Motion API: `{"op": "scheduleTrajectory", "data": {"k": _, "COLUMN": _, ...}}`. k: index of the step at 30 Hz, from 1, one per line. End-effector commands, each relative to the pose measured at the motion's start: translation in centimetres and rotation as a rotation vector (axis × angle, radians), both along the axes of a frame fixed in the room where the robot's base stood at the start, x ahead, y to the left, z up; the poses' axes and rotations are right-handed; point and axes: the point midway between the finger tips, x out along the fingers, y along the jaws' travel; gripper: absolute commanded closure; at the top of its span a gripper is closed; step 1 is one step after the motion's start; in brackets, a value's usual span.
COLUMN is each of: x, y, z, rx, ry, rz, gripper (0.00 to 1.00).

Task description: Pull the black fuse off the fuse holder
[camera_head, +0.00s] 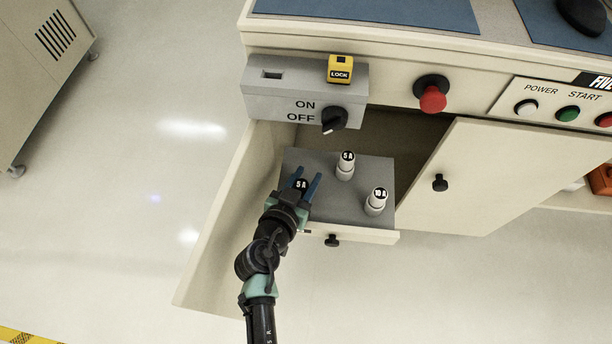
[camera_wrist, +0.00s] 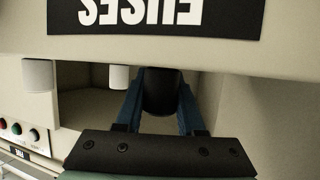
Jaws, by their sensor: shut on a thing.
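The black fuse (camera_head: 301,184) is at the left of the grey fuse holder (camera_head: 322,166), its round top marked 5 A. My gripper (camera_head: 303,182) has its blue fingers on either side of the fuse and is shut on it. In the wrist view the dark fuse (camera_wrist: 161,92) sits between the two blue fingers of my gripper (camera_wrist: 160,95). Whether the fuse's lower end is still seated in the holder is hidden by the gripper.
Two white fuses, one marked 5 A (camera_head: 345,166) and one 10 A (camera_head: 376,201), stand on the holder. The open cabinet door (camera_head: 470,180) is to the right. A grey switch box with a black ON/OFF knob (camera_head: 334,120) and yellow lock (camera_head: 340,69) is above.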

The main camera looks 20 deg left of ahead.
Motion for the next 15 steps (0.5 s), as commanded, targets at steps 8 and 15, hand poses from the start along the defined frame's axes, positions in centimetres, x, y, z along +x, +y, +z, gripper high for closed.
{"op": "scheduleTrajectory", "data": {"k": 8, "x": 0.0, "y": 0.0, "z": 0.2, "rx": 0.000, "ry": -0.001, "rz": 0.000, "gripper": 1.00}}
{"op": "scheduleTrajectory", "data": {"k": 15, "x": 0.0, "y": 0.0, "z": 1.7, "rx": 0.000, "ry": 0.000, "rz": -0.001, "gripper": 1.00}}
